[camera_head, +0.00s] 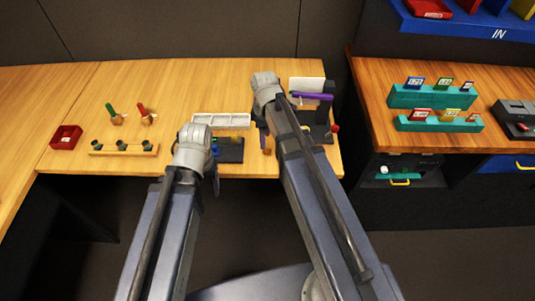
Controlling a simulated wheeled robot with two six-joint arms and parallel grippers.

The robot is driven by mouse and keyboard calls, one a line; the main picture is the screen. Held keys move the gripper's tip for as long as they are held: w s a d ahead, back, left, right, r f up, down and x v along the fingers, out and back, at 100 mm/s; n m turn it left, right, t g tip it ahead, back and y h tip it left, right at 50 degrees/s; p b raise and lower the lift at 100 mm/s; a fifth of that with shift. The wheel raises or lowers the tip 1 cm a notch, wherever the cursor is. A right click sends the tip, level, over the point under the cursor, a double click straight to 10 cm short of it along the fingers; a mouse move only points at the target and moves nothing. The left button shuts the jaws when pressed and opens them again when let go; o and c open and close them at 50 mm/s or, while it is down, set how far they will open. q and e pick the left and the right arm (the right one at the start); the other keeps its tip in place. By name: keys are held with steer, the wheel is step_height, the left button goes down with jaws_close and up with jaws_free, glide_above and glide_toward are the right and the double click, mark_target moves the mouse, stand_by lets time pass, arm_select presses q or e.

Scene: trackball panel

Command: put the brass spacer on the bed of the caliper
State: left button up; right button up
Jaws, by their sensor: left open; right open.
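I cannot clearly make out the brass spacer; no piece in view is surely it. I cannot tell for sure which thing is the caliper. A dark low device (232,151) lies on the table just right of my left gripper and is partly hidden. My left gripper (212,168) is open at the table's front edge, beside that device. My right gripper (266,132) is open above the table, right of the device, with its arm hiding part of the table. Nothing shows held in either gripper.
A white compartment tray (221,120) lies behind the dark device. A purple bar (312,96) and a red ball (335,128) stand right of my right arm. A wooden rack (123,150), a red box (66,137) and two handled tools stand left. The table's back left is clear.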

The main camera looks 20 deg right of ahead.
mark_target(267, 149)
arm_select(q)
steer(key=shift+f, duration=0.4)
arm_select(e)
steer(key=shift+f, duration=0.45)
steer(key=f+b, duration=0.5)
steer(key=shift+d+f, duration=0.1)
steer(key=shift+d, duration=0.3)
arm_select(q)
step_height(267, 149, down, 5)
steer(key=shift+f, duration=0.1)
arm_select(e)
steer(key=shift+c, duration=0.2)
jaws_close()
